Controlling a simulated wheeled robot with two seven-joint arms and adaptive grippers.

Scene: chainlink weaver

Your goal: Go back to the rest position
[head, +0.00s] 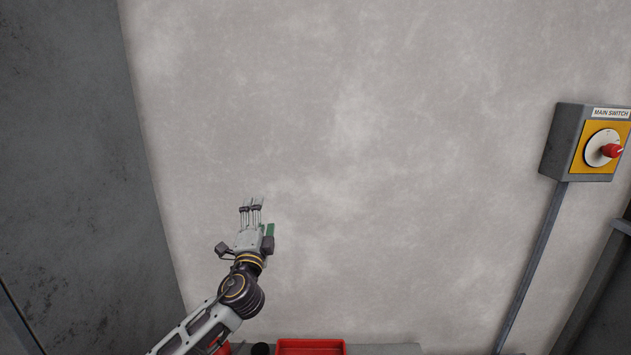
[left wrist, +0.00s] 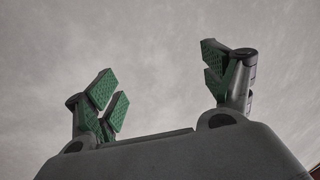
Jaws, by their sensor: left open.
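My left gripper (head: 251,207) is raised in front of the bare grey wall in the head view, its arm coming in from the lower left. In the left wrist view its fingers (left wrist: 165,85) with green pads stand apart, with nothing between them. The gripper is open and empty. My right gripper is in neither view.
A grey main switch box (head: 550,143) with a red knob on a yellow plate is on the wall at the right. A red bin (head: 311,346) shows at the bottom edge. A dark grey panel (head: 70,150) stands at the left. The wall's middle is clear.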

